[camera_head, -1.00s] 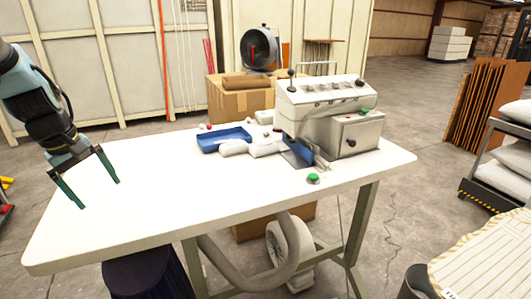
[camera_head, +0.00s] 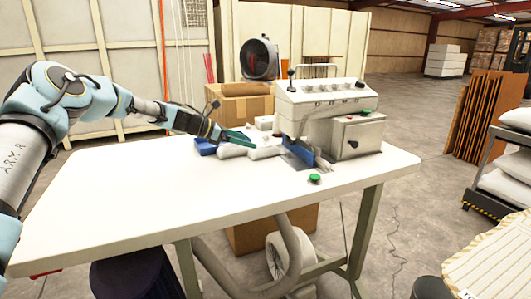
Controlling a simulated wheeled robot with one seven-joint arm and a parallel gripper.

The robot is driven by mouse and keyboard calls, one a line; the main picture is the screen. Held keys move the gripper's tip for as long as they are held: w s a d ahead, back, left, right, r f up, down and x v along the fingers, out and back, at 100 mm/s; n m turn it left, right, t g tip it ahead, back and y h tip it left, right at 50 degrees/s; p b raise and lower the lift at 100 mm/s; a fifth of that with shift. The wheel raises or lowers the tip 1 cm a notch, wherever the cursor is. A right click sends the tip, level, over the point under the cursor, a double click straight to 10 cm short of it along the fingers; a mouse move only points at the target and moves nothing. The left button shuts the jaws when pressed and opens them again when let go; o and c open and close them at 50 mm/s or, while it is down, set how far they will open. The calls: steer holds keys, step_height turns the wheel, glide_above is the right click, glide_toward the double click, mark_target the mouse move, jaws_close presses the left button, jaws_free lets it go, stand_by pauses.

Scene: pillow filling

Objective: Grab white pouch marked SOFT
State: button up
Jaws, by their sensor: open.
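Several small white pouches lie by the machine: one pouch (camera_head: 231,151) in front of the blue tray, one pouch (camera_head: 266,153) to its right, and one white item (camera_head: 264,122) farther back. They are too small for me to read any SOFT mark. My gripper (camera_head: 242,138) is open, with green fingers over the tray area, just behind and above the two front pouches. Nothing shows between the fingers. I cannot tell whether they touch a pouch. The blue tray (camera_head: 205,148) is mostly hidden by my gripper and the pouches.
The white filling machine (camera_head: 320,105) stands right of the pouches, with a blue chute (camera_head: 298,152) at its front. A green button (camera_head: 314,178) sits on the white table (camera_head: 150,215). The table's left and front are clear. A cardboard box (camera_head: 240,103) stands behind.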

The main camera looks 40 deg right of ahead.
mark_target(261, 145)
steer(key=x, duration=0.3)
steer(key=shift+p, duration=0.35)
steer(key=p+x, duration=0.1)
steer(key=x, duration=0.1)
steer(key=p+x, duration=0.1)
steer(key=x, duration=0.2)
steer(key=shift+s+a, duration=0.15)
steer(key=shift+s, duration=0.2)
steer(key=shift+d+f, duration=0.2)
steer(key=shift+d, duration=0.05)
steer(key=shift+c, duration=0.2)
steer(key=c, duration=1.4)
steer(key=shift+r+p, duration=0.15)
steer(key=shift+p, duration=0.15)
